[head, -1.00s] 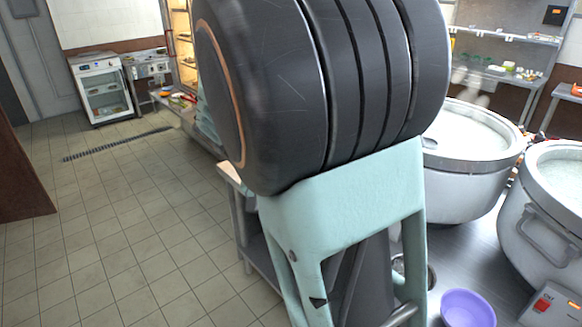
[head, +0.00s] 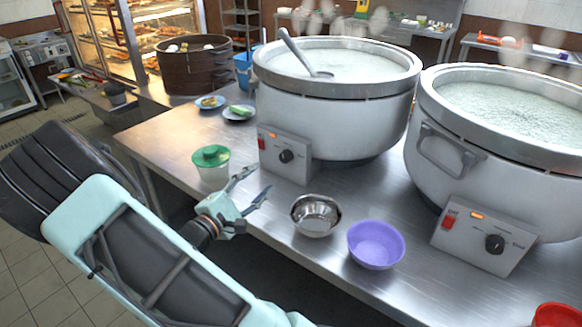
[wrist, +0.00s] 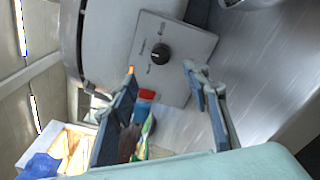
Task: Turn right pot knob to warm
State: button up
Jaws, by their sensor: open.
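The right pot (head: 500,160) has a grey control box with a black knob (head: 495,244), a red switch (head: 449,220) and a lit orange lamp. The knob's exact setting is too small to read. My gripper (head: 257,184) is open and empty, at the table's front edge near the left pot (head: 335,118), well left of the right knob. In the wrist view, my open blue fingers (wrist: 160,105) frame a control box with a black knob (wrist: 161,53), apparently the left pot's. The right knob cannot be made out there.
A steel bowl (head: 316,215) and a purple bowl (head: 376,244) stand between my gripper and the right control box. A red bowl (head: 557,315) is at bottom right. A ladle (head: 305,52) rests in the left pot.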

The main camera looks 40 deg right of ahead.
aim_at(283, 159)
jog(key=x, duration=1.1)
jog(key=shift+w+a+f, duration=0.1)
jog(key=shift+f, duration=0.1)
jog(key=c, duration=1.2)
jog(key=shift+o, duration=0.2)
